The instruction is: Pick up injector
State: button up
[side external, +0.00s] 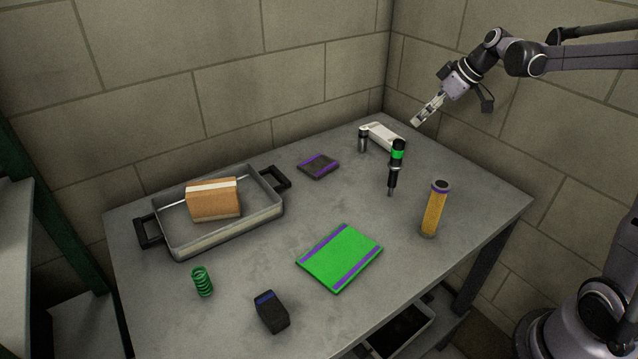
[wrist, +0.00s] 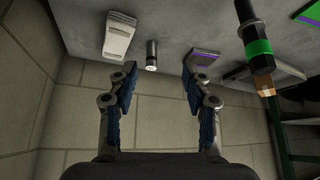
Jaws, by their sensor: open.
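The injector appears to be the black, slim part with a bright green band (side external: 397,155), upright with its narrow tip down on the table. In the wrist view the injector (wrist: 254,38) is at the upper right, outside the space between the fingers. My gripper (side external: 416,121) is above the table's back right side, up and to the right of the injector in the side view. In the wrist view my gripper (wrist: 159,76) has its two fingers spread wide, with nothing held between them.
A white block (side external: 386,137) and a small dark cylinder (side external: 363,140) stand behind the injector. A yellow cylinder (side external: 434,210) stands to its right. A green pad (side external: 340,257), a dark purple-striped pad (side external: 318,165), a tray (side external: 263,213) holding an orange box (side external: 213,203), a green spring (side external: 203,282) and a dark block (side external: 271,312) lie elsewhere.

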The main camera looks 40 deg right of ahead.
notch_tip(320, 180, up, 8)
jog(key=m+g+h, duration=0.2)
jog(key=m+h, duration=0.2)
jog(key=m, duration=0.4)
send_over(393, 155)
jog(key=s, duration=0.3)
notch_tip(393, 155, down, 5)
jog(key=shift+x, duration=5.6)
jog(key=shift+w, duration=0.1)
jog(key=shift+c, duration=0.3)
jog(key=shift+r, duration=0.1)
grip_shut()
